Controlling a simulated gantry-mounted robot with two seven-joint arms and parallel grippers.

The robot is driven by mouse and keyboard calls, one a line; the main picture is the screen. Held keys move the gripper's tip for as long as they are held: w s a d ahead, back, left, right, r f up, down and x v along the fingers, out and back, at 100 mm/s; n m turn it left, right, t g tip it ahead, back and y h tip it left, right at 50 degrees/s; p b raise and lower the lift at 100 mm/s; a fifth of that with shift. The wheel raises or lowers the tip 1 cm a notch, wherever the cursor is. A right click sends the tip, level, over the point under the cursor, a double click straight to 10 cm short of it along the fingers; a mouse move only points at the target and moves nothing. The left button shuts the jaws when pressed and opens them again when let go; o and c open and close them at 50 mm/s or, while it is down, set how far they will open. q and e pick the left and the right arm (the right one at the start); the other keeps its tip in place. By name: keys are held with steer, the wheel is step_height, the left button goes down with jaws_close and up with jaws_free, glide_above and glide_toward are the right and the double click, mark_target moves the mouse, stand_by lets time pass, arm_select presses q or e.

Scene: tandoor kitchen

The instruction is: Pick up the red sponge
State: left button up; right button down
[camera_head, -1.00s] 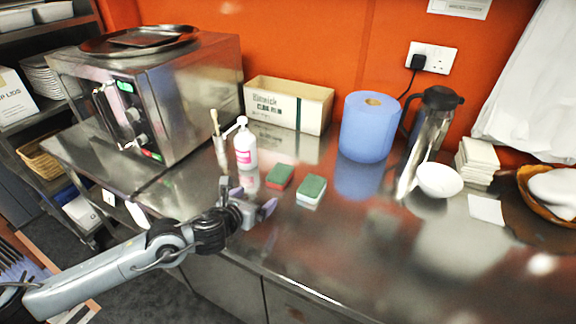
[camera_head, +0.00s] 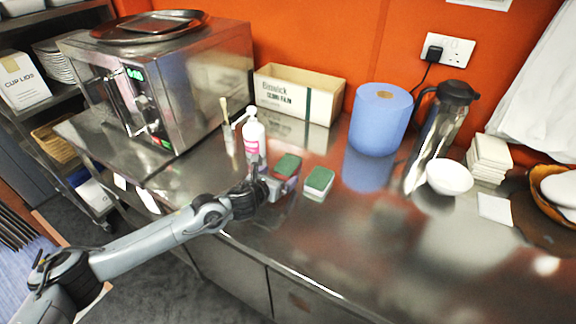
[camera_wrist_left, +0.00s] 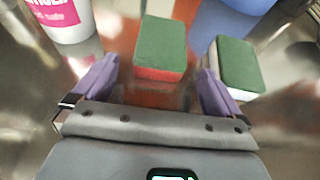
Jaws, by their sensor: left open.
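The red sponge (camera_head: 287,166) has a green top and lies on the steel counter. It also shows in the left wrist view (camera_wrist_left: 160,50), ahead of and between my open fingers. A second sponge with a green top and pale body (camera_head: 319,181) lies to its right; in the left wrist view (camera_wrist_left: 238,66) it is close by the right finger. My left gripper (camera_head: 272,183) is open, low over the counter at the near side of the red sponge, and partly hides that sponge's lower part. In the left wrist view the purple fingers (camera_wrist_left: 156,88) show nothing gripped. My right gripper is out of view.
A white pump bottle with a pink label (camera_head: 254,140) stands left of the sponges. A blue paper roll (camera_head: 379,120), a cardboard box (camera_head: 300,93) and a steel jug (camera_head: 434,130) stand behind. The counter (camera_head: 350,235) is clear towards its front edge.

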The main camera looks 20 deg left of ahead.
mark_target(288, 167)
arm_select(q)
steer(key=shift+x, duration=1.45)
steer(key=shift+r, duration=0.1)
steer(key=c, duration=1.1)
